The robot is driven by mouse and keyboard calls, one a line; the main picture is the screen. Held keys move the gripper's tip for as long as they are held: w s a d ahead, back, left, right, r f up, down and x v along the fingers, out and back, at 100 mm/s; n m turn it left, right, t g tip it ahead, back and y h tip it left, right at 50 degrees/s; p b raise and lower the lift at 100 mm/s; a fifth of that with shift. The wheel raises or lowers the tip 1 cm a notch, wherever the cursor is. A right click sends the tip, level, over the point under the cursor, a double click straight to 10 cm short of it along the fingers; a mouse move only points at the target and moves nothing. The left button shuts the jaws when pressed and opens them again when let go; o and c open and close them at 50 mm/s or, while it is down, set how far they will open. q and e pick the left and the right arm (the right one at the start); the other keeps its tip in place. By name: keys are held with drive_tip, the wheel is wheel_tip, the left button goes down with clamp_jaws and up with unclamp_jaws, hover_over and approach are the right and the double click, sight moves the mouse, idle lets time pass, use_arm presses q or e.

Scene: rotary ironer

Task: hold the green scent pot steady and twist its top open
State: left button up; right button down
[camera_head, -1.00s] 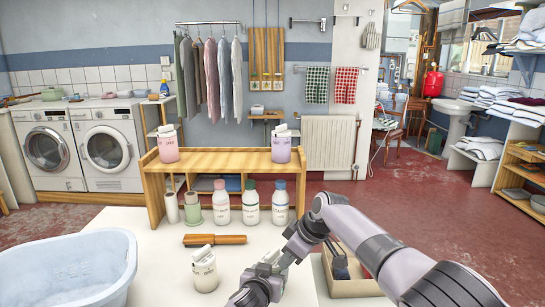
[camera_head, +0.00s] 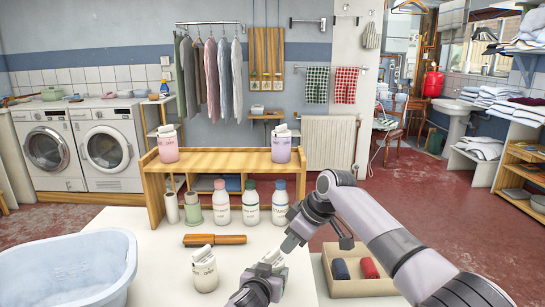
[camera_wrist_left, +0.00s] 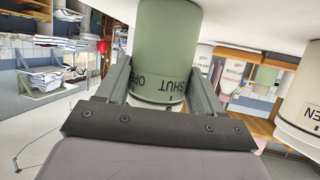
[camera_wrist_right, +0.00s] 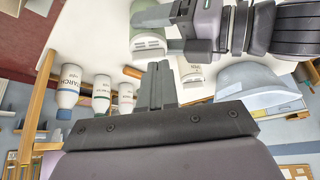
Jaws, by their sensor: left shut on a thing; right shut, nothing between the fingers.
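The green scent pot (camera_wrist_left: 165,45) is between the fingers of my left gripper (camera_wrist_left: 161,85) in the left wrist view. The words SHUT and OPEN run around it near the fingers; I cannot tell how the top is turned. In the head view my left gripper (camera_head: 268,275) holds the pot low over the white table, and a pale part of its top (camera_head: 273,258) shows. My right gripper (camera_head: 290,243) is shut and empty, just above and apart from the pot. Its closed fingers (camera_wrist_right: 157,85) show in the right wrist view, with the pot's ridged pale top (camera_wrist_right: 150,43) beyond.
Several bottles (camera_head: 250,205) stand behind, before a wooden shelf (camera_head: 222,161). A blue tub (camera_head: 65,270) is at left. An open box (camera_head: 358,288) with blue and red rolls is at right.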

drive_tip(key=shift+r, duration=0.4)
hover_over(278, 269)
drive_tip(key=s+d, duration=0.1)
drive_tip(key=d, duration=0.1)
drive_tip(key=shift+s+d+f, duration=0.1)
drive_tip(key=shift+f, duration=2.95)
drive_tip(key=shift+s+d, duration=0.1)
drive_tip(key=shift+d, duration=0.05)
drive_tip(key=shift+s+d, duration=0.15)
drive_tip(key=shift+s, duration=0.05)
